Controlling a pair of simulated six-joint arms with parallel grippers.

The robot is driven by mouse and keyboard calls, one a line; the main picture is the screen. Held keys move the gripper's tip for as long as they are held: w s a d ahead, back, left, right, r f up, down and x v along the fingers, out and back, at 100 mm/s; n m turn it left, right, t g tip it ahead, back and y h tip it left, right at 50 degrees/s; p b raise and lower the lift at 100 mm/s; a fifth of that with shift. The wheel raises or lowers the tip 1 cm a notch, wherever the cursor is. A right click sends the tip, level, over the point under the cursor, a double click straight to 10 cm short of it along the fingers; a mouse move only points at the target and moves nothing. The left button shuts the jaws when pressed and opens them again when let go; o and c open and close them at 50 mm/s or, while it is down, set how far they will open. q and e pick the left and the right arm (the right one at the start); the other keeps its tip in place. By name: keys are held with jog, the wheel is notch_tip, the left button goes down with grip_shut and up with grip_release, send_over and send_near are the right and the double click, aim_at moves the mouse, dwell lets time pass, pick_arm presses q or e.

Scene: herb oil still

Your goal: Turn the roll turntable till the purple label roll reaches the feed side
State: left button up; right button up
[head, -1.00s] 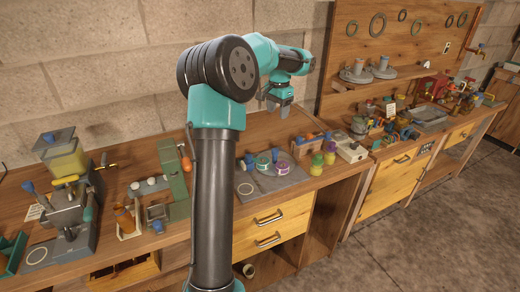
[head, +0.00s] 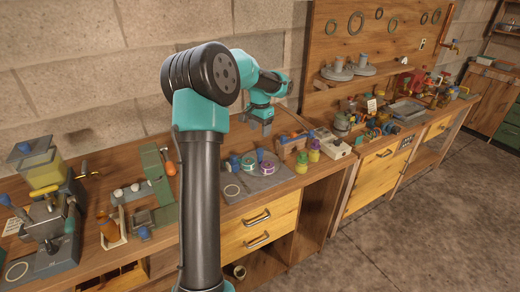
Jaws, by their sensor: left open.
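The roll turntable (head: 256,178) is a small round plate on a grey base on the bench, near the middle of the head view. The purple label roll (head: 268,169) sits on its right part. A green roll (head: 248,163) and a teal roll (head: 234,163) are to its left. A blue knob (head: 261,155) stands up between the rolls. My left gripper (head: 266,132) is open and empty, pointing down above and behind the turntable, apart from it. My right gripper is not in view. Which edge is the feed side I cannot tell.
Right of the turntable stand a yellow-green bottle (head: 314,152), a purple-capped bottle (head: 302,162) and a white box scale (head: 334,147). A green press-like stand (head: 157,180) is to the left. A wooden box with blue items (head: 293,146) is close behind the turntable.

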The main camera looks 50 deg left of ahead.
aim_at(260, 150)
pick_arm(q)
notch_tip(260, 150, down, 10)
jog(key=shift+r, duration=0.1)
jog(key=shift+c, duration=0.2)
grip_shut()
dwell(0.6)
